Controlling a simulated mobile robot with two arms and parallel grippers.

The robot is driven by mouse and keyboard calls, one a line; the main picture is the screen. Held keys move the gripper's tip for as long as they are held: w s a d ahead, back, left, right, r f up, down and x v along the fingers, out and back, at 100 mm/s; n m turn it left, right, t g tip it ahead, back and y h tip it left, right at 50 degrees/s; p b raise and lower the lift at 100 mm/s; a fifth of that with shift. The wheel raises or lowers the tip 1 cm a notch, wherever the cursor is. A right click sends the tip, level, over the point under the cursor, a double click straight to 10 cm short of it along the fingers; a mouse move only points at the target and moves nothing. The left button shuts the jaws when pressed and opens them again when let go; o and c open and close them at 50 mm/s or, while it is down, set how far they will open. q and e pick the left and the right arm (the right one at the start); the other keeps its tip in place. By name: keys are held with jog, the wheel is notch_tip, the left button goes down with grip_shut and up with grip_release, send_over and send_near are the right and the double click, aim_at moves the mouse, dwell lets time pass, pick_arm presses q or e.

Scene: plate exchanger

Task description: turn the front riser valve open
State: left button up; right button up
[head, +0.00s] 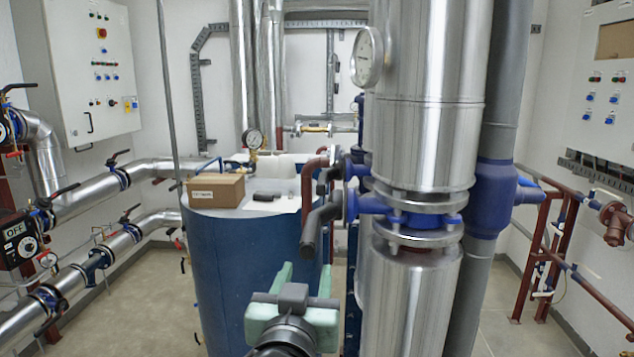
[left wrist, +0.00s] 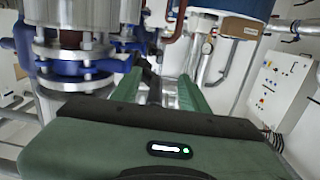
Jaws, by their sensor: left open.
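The front riser valve (head: 383,207) is a blue body between flanges on the large silver riser pipe. Its dark grey lever handle (head: 318,228) hangs to the left, angled downward. My left gripper (head: 300,277), with pale green fingers, is open and empty just below the handle. In the left wrist view the gripper's fingers (left wrist: 160,90) stand apart, and a dark bar that looks like the handle (left wrist: 148,75) shows between or beyond them. I cannot tell whether it touches them. The blue valve and flanges (left wrist: 85,68) show at left there. My right gripper is in neither view.
A blue tank (head: 225,265) stands left of the riser, with a cardboard box (head: 215,190) on top. A gauge (head: 366,57) sits on the riser. A reddish-brown pipe (head: 308,180) bends close behind the handle. Floor (head: 140,300) is clear at left.

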aim_at(310, 225)
pick_arm(q)
jog(key=shift+t+y, duration=0.3)
jog(key=shift+y, duration=0.1)
jog(key=r, duration=0.3)
jog(key=s+r+p, duration=0.1)
jog(key=shift+d+r, duration=0.25)
jog(key=shift+d, duration=0.05)
jog(key=shift+w+r, duration=0.1)
jog(key=shift+r, duration=0.05)
jog(key=w+p, duration=0.1)
jog(key=w, duration=0.1)
jog(key=w+p, duration=0.1)
jog(key=w, duration=0.1)
jog(key=w+p, duration=0.1)
jog(key=w, duration=0.2)
jog(key=shift+a+p, duration=0.25)
jog(key=shift+p, duration=0.05)
jog(key=shift+w, duration=0.5)
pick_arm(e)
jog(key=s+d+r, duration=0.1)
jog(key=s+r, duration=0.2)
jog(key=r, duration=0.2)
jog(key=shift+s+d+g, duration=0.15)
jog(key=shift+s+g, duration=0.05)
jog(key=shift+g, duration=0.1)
pick_arm(q)
jog(key=shift+c, duration=0.4)
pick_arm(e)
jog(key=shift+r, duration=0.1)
